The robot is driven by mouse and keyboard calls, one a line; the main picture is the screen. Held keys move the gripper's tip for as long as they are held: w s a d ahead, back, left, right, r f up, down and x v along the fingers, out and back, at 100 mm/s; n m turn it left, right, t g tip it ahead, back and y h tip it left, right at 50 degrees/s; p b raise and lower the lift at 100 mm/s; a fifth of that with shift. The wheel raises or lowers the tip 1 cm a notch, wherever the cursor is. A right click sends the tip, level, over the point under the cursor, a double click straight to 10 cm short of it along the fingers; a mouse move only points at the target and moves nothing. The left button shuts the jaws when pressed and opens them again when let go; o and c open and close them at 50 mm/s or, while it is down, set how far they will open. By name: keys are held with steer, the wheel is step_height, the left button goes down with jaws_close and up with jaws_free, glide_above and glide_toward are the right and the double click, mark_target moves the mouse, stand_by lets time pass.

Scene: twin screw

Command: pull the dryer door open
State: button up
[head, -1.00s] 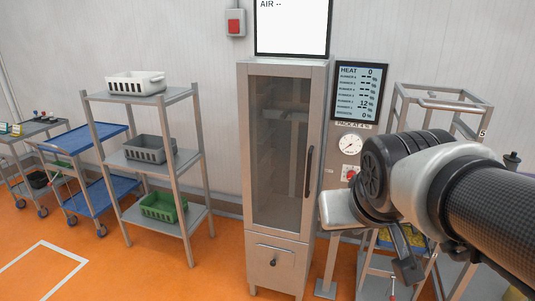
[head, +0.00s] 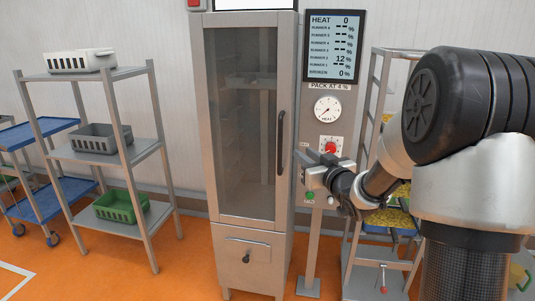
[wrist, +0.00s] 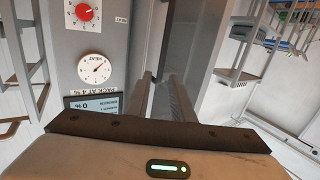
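The dryer (head: 254,255) is a tall grey metal cabinet with a glass-panelled door (head: 240,130), which is closed. Its dark vertical handle (head: 281,142) is on the door's right side. My gripper (head: 308,160) is just right of the handle's lower part in the head view, with its fingers pointing toward the door side. In the wrist view, the two fingers (wrist: 163,92) are spread with a gap between them, and nothing is visibly held. I cannot tell the handle apart clearly in the wrist view.
Right of the dryer stands a control post with a HEAT display (head: 332,46), a gauge (head: 328,109) and a red knob (head: 331,146), close to my gripper. A rack with bins (head: 110,73) stands to the left. Orange floor in front of the dryer is clear.

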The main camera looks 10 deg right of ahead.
mark_target(281, 138)
steer(key=shift+t+y, duration=0.3)
steer(key=shift+y, duration=0.1)
steer(key=x, duration=0.6)
steer(key=f+b+x, duration=0.1)
steer(key=x, duration=1)
steer(key=shift+w+f, duration=0.25)
steer(key=shift+w, duration=0.2)
steer(key=shift+c, duration=0.2)
jaws_close()
